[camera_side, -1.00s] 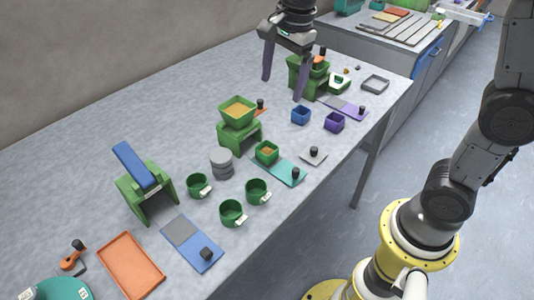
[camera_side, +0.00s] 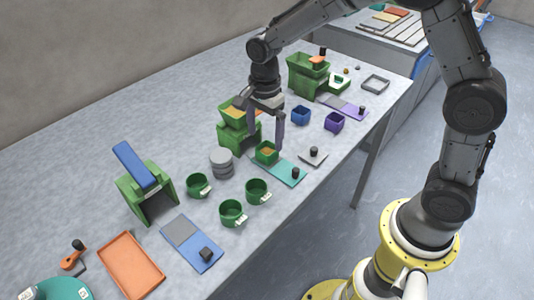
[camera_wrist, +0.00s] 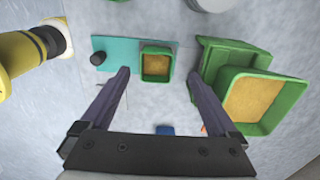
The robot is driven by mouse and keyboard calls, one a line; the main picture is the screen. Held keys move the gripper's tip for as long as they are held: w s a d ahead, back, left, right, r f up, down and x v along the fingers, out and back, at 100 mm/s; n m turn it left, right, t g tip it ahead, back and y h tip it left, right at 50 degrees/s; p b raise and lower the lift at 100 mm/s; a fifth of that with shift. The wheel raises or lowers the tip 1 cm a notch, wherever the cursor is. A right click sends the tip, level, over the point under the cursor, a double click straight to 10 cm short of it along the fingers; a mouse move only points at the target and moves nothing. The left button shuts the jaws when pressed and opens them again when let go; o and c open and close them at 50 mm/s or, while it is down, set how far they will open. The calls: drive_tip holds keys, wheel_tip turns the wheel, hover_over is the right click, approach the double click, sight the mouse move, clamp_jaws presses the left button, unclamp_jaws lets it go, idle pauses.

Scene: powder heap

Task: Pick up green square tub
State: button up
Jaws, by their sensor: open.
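The green square tub (camera_side: 266,153) holds tan powder and stands at the left end of a teal plate (camera_side: 288,174). In the wrist view the tub (camera_wrist: 156,64) lies between and slightly beyond my two fingertips. My gripper (camera_side: 264,138) is open and empty, pointing down above the tub; its jaws are spread wider than the tub. In the wrist view my gripper (camera_wrist: 158,75) shows one finger on each side, both apart from the tub. How high the fingertips are above the tub is hard to tell.
A green stand with a powder-filled hopper (camera_side: 232,117) is close beside my gripper; it also fills the right of the wrist view (camera_wrist: 258,100). Grey discs (camera_side: 221,162), green cups (camera_side: 232,213), a blue tub (camera_side: 300,115) and a purple tub (camera_side: 334,122) stand nearby.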

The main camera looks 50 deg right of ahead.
sight(267, 148)
drive_tip(key=f, duration=0.5)
drive_tip(key=shift+s+d+f, duration=0.1)
drive_tip(key=shift+s, duration=0.15)
clamp_jaws()
idle(0.4)
